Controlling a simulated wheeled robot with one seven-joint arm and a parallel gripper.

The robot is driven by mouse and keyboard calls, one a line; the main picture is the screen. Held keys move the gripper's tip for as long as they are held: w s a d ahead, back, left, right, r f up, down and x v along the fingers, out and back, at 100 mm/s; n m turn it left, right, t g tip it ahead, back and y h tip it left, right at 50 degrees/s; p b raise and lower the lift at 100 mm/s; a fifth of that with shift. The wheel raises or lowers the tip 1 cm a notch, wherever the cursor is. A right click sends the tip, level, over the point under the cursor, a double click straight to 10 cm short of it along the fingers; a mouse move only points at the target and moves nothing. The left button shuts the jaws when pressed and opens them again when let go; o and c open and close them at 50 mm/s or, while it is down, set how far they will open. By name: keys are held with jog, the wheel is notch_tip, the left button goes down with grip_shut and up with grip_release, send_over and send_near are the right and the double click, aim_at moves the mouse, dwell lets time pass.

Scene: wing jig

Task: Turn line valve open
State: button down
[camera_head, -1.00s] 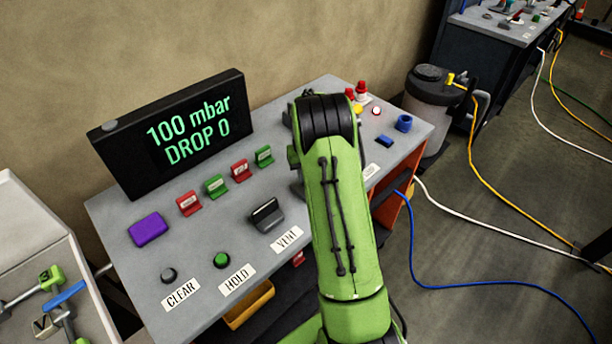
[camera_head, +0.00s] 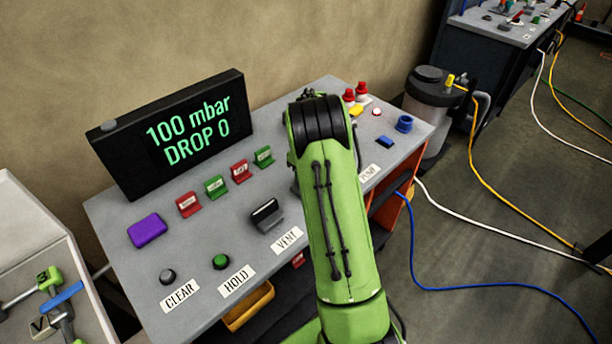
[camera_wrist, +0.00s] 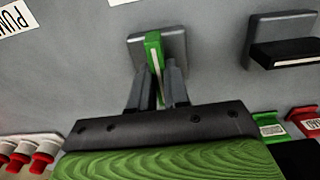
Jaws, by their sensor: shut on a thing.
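In the wrist view, a green lever handle (camera_wrist: 153,44) with a pale stripe stands on a grey square base on the panel; I take it as the line valve. My gripper (camera_wrist: 158,70) is shut on this handle, one finger on each side. In the head view my green arm hides the gripper and this handle. The lever's marked positions, if any, cannot be read. The display (camera_head: 185,133) reads "100 mbar" and "DROP 0".
A dark VENT lever (camera_head: 265,215) stands left of my arm on the console (camera_head: 125,260). Red and green tabs (camera_head: 240,171) line the panel behind it. HOLD (camera_head: 221,262) and CLEAR (camera_head: 168,277) buttons sit at the front. Red knobs (camera_head: 361,91) and a blue ring (camera_head: 404,123) are right.

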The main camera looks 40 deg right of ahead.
jog(key=shift+r, duration=0.1)
jog(key=c, duration=1.1)
grip_release()
notch_tip(320, 180, up, 16)
jog(key=p, duration=0.2)
